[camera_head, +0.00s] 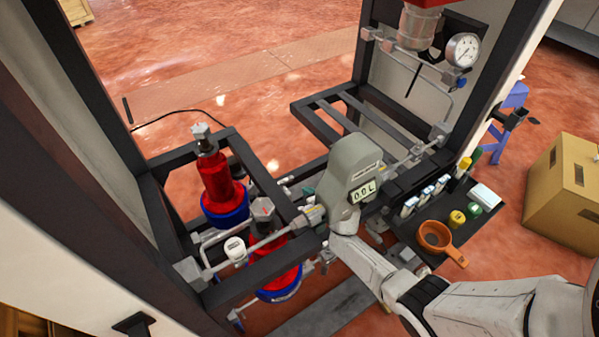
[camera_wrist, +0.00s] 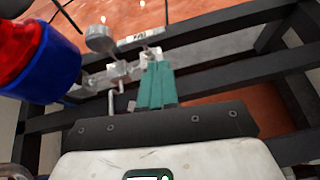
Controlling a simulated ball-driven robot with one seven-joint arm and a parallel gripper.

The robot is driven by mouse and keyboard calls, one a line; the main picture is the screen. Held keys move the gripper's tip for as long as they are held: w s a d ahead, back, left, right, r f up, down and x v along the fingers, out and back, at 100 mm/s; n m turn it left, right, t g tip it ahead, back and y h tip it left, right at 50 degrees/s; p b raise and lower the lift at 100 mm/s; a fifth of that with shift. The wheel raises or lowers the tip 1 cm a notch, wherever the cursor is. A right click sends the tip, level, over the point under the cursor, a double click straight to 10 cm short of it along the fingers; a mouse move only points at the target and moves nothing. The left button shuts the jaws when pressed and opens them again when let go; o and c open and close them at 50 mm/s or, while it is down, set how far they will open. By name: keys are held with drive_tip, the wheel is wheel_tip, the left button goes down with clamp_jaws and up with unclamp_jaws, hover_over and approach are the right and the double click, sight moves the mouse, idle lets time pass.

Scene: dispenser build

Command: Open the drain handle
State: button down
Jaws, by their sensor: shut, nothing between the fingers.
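My gripper (camera_head: 312,192) is the pale grey hand with a lit display, reaching in over the dark frame from the right. In the wrist view its two teal fingers (camera_wrist: 154,62) are pressed together with nothing between them. Their tips are at or just above a metal pipe fitting (camera_wrist: 120,75); contact cannot be told. A grey round-topped part (camera_wrist: 101,38) stands on this pipe line left of the fingers. Which part is the drain handle is unclear.
Red and blue cylinders (camera_head: 217,180) stand left of my gripper; one also shows in the wrist view (camera_wrist: 50,65). Dark frame bars (camera_head: 180,156) surround the pipes. A shelf at the right holds an orange pan (camera_head: 436,236). A pressure gauge (camera_head: 463,49) is at upper right.

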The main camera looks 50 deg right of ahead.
drive_tip(key=n, duration=0.1)
drive_tip(key=b, duration=0.8)
approach(290, 181)
drive_tip(key=shift+n+y, duration=0.3)
drive_tip(key=x, duration=0.5)
drive_tip(key=shift+s, duration=0.1)
drive_tip(key=shift+w+d+f+b, duration=0.15)
drive_tip(key=shift+w+f+b, duration=0.1)
drive_tip(key=shift+w+b, duration=0.4)
drive_tip(key=shift+d+r, duration=0.1)
drive_tip(key=shift+d, duration=0.1)
